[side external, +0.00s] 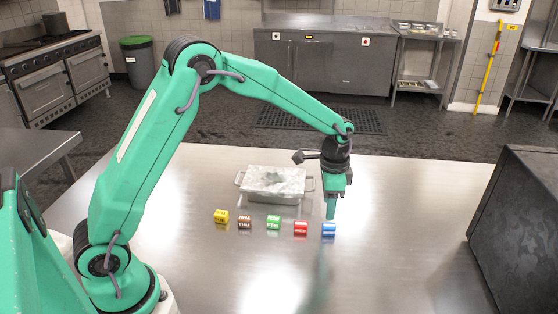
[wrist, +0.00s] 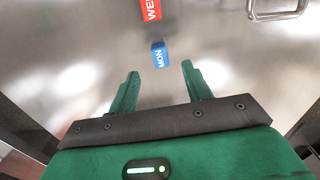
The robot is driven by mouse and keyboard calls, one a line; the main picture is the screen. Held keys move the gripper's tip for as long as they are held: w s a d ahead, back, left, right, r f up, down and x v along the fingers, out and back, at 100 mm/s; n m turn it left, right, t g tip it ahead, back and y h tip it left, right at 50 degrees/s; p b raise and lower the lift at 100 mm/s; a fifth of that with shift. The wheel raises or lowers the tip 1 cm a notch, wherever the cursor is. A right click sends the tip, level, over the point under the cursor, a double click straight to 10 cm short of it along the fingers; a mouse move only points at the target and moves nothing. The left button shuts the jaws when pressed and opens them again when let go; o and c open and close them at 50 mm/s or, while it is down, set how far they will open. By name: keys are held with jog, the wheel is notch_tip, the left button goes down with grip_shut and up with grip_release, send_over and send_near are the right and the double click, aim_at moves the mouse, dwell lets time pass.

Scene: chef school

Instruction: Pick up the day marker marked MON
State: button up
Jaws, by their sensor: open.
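The blue day marker marked MON (wrist: 160,56) lies on the steel table, ahead of my gripper (wrist: 160,72) in the wrist view and slightly beyond the gap between its fingertips. My gripper is open and empty, with one finger to each side of the marker's line. In the side view the blue marker (side external: 329,230) is at the right end of a row, and my gripper (side external: 331,212) points down just above it. I cannot tell the exact height between them.
A red marker (wrist: 150,9) with WE visible lies beyond the blue one. The row continues left with a green (side external: 273,222), a brown (side external: 245,222) and a yellow marker (side external: 221,216). A metal lidded pan (side external: 277,186) stands behind. A dark box (side external: 518,230) stands at the right.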

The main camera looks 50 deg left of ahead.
aim_at(327, 225)
jog(key=shift+f, duration=1.25)
jog(key=shift+f, duration=0.1)
jog(key=shift+f, duration=2.5)
jog(key=c, duration=1.1)
